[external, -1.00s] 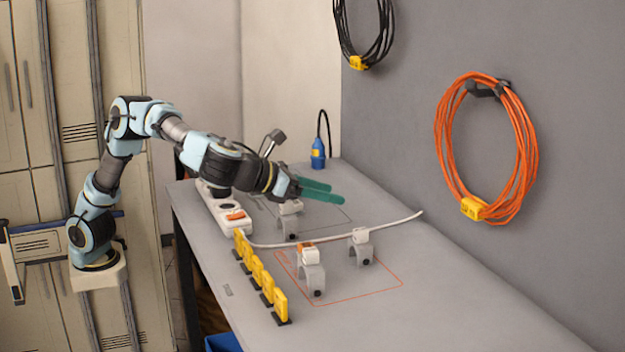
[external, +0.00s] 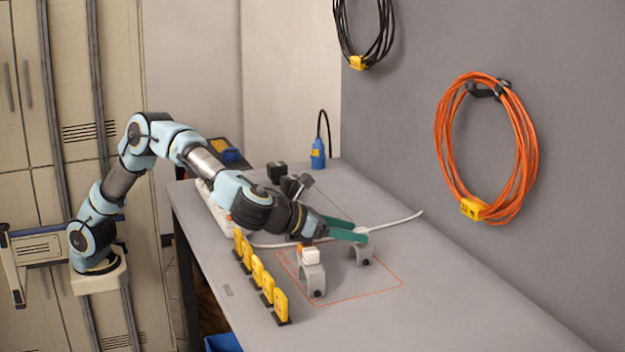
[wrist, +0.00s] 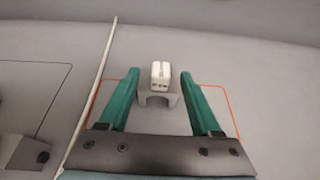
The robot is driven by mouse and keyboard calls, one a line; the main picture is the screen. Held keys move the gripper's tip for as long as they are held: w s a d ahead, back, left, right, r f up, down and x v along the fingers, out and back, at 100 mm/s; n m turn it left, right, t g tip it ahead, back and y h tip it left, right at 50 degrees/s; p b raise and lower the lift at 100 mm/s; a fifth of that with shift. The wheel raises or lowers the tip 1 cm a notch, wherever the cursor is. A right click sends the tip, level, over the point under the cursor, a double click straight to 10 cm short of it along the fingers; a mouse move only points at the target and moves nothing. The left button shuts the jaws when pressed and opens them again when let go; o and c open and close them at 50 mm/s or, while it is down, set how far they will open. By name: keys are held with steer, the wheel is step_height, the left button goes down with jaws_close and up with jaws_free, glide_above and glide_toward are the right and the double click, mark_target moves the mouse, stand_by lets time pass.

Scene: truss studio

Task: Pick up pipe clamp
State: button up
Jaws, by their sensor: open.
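A grey arch-shaped pipe clamp (external: 362,249) with a white block on top stands upright in the orange outlined area of the bench. In the wrist view the clamp (wrist: 158,97) sits upright between my two green fingers, with a gap on each side. My gripper (external: 359,231) is open, and its fingertips are at the clamp's top in the external view; whether they touch it cannot be told there. Another grey clamp (wrist: 26,153) shows at the wrist view's lower left.
A row of yellow pieces (external: 256,272) stands along the bench's left edge. A white cable (external: 395,221) crosses the bench. The grey wall holds an orange cable coil (external: 530,150). A blue plug (external: 318,155) stands at the back. The bench's right front is clear.

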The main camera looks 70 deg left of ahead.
steer(key=shift+x, duration=0.75)
jaws_close()
